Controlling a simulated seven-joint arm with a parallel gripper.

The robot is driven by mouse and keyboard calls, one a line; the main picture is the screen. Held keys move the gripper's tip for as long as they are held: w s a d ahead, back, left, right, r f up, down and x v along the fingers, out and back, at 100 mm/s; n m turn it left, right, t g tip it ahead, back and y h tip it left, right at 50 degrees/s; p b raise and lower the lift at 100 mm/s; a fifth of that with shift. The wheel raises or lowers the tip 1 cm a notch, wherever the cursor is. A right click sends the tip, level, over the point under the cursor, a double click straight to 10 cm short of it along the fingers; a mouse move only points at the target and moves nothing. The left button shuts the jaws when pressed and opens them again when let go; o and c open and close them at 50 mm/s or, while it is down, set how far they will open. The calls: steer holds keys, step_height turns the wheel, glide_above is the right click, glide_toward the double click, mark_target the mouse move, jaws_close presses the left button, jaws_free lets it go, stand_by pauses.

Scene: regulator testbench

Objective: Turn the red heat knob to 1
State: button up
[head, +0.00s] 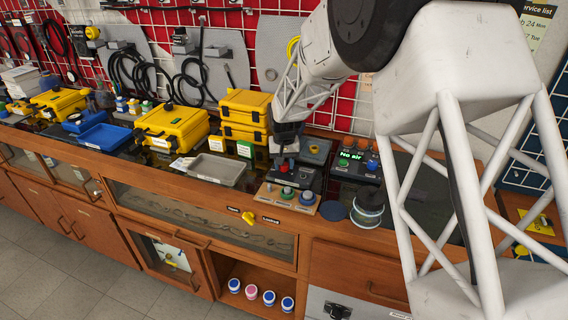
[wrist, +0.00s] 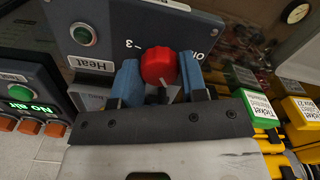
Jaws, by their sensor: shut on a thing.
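The red heat knob (wrist: 159,66) sits on a dark panel (wrist: 115,20) with a "Heat" label (wrist: 93,64). A pale pointer line on the knob faces the lower side, toward my gripper. My gripper (wrist: 160,75) is shut on the knob, one blue fingertip on each side. In the head view my gripper (head: 285,150) is down at the bench, and its wrist and fingers mostly hide the knob.
A green button (wrist: 83,33) is on the same panel. A box with a lit "No air" display (head: 350,155) stands to the right in the head view. A grey tray (head: 215,170) and yellow cases (head: 172,128) are to the left. A wooden button board (head: 290,196) lies in front.

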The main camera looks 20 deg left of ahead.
steer(key=o, duration=0.9)
steer(key=shift+r, duration=0.1)
steer(key=shift+r, duration=3.85)
